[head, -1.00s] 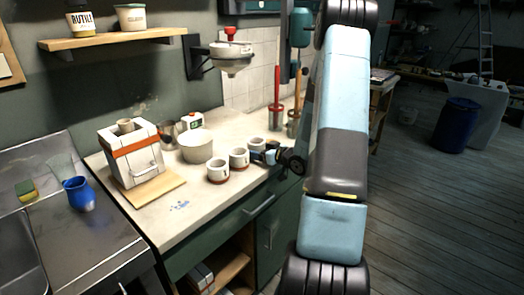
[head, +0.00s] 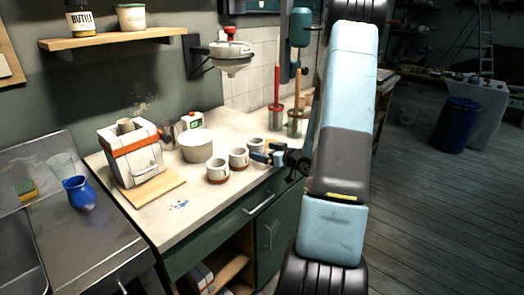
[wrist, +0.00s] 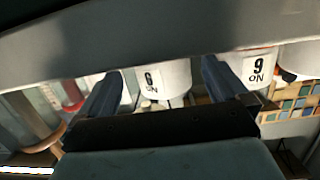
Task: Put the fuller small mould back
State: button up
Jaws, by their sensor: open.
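Three small white moulds with reddish-brown bases stand upright in a row on the counter: a near one (head: 218,170), a middle one (head: 239,158) and a far one (head: 256,146). My gripper (head: 263,155) is open beside the far mould, on its right. In the wrist view, a white mould (wrist: 166,80) with a printed number shows beyond and between my spread fingers. A second numbered mould (wrist: 256,65) and part of a third show to the right. I see no finger contact. Their fill levels cannot be told.
A strapped white block mould (head: 136,155) sits on a wooden board (head: 155,190) at left. A wall-mounted funnel (head: 230,57) hangs above. Red and orange handled tools (head: 277,97) stand at the back right.

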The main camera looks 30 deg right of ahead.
jog(key=v, duration=0.8)
jog(key=r+h, duration=0.1)
jog(key=w+r+g+h, duration=0.1)
jog(key=w+r, duration=0.1)
jog(key=r, duration=0.1)
jog(key=shift+w+a+g+h, duration=0.25)
jog(key=shift+a+g+h, duration=0.05)
jog(key=shift+a+h, duration=0.1)
jog(key=s+a+r+m+g+h, duration=0.1)
jog(key=s+a+r+g+h, duration=0.15)
jog(key=r, duration=0.45)
jog(key=s+a+r+m+g+h, duration=0.1)
jog(key=a+r+h, duration=0.25)
jog(key=r, duration=0.35)
jog(key=s+a+r+g+y, duration=0.1)
jog(key=s+a+r+g, duration=0.1)
jog(key=s+a, duration=0.6)
jog(key=s+a+r+m+g+y, duration=0.1)
jog(key=s+a+r, duration=0.3)
jog(key=s+a, duration=0.4)
jog(key=s+g+y, duration=0.1)
jog(key=s, duration=0.5)
jog(key=shift+a+r+m+y, duration=0.25)
jog(key=shift+a+m+y, duration=0.05)
jog(key=shift+s, duration=0.1)
